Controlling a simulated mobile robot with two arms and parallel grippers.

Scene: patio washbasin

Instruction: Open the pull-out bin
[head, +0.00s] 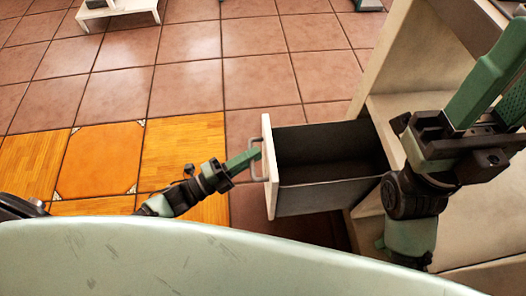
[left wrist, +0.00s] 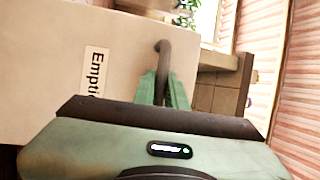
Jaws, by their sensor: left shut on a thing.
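The pull-out bin (head: 325,197) stands out of the pale cabinet (head: 400,45) in the head view, its dark inside showing and empty as far as I can see. Its white front panel (head: 269,140) has a metal bar handle (head: 256,172). My left gripper (head: 254,156) is shut on this handle. In the left wrist view, the green fingers (left wrist: 163,88) close around the dark handle (left wrist: 163,55), beside the front panel (left wrist: 40,70) with a label beginning "Empti". My right gripper (head: 492,85) is raised over the cabinet side; its fingertips are unclear.
A tiled floor (head: 190,80) lies clear left of and beyond the bin. Orange wood-pattern tiles (head: 182,150) lie near my left arm. A small white stand (head: 118,10) is at the far left. My pale green body fills the bottom.

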